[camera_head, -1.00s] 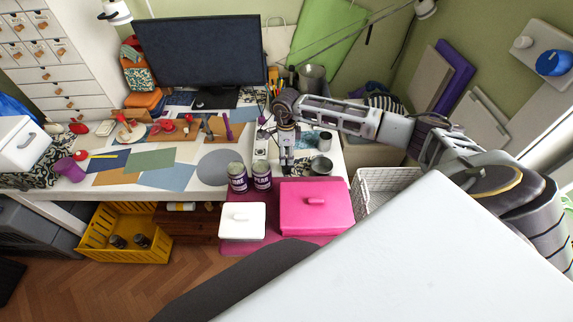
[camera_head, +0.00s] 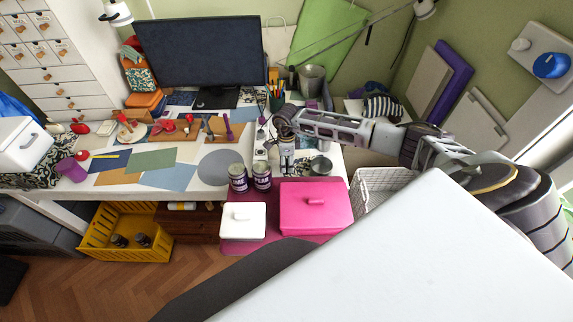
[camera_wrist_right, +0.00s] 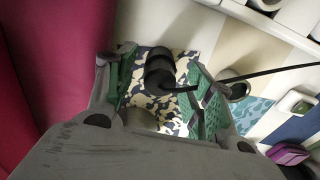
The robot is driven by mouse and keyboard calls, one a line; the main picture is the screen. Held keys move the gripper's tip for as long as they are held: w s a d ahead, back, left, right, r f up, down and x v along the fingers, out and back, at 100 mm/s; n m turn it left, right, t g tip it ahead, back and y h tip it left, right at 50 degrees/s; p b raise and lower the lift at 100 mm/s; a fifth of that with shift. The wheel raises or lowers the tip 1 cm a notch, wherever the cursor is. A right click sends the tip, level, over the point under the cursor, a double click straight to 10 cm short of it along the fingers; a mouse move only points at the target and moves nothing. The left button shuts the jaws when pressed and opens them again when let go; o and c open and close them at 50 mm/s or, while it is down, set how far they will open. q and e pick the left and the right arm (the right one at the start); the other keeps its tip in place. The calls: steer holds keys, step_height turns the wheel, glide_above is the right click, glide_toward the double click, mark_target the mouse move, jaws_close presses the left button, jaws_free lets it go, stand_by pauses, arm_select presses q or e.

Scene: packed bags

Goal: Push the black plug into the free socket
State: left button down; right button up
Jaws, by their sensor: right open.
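The black plug (camera_wrist_right: 159,72) shows in the right wrist view between the green-padded fingers of my right gripper (camera_wrist_right: 163,85), with clear gaps at its sides. The gripper is open and not closed on it. A thin black cord runs from the plug to the right. In the head view my right gripper (camera_head: 287,162) points down at the right end of the desk, and the plug cannot be made out there. A white power strip (camera_head: 261,145) lies just left of the gripper. Its free socket is too small to tell. My left gripper is out of view.
A patterned sheet (camera_wrist_right: 180,95) lies under the plug. Two dark cans (camera_head: 250,178), a metal pot (camera_head: 320,165) and a pen cup (camera_head: 277,100) stand nearby. A white box (camera_head: 243,222) and a pink box (camera_head: 315,207) stand in front. A wire basket (camera_head: 378,188) is at the right.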

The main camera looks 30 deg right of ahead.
steer(key=c, duration=1)
steer(key=shift+r, duration=0.15)
steer(key=shift+r+b, duration=0.6)
steer(key=shift+r, duration=4.25)
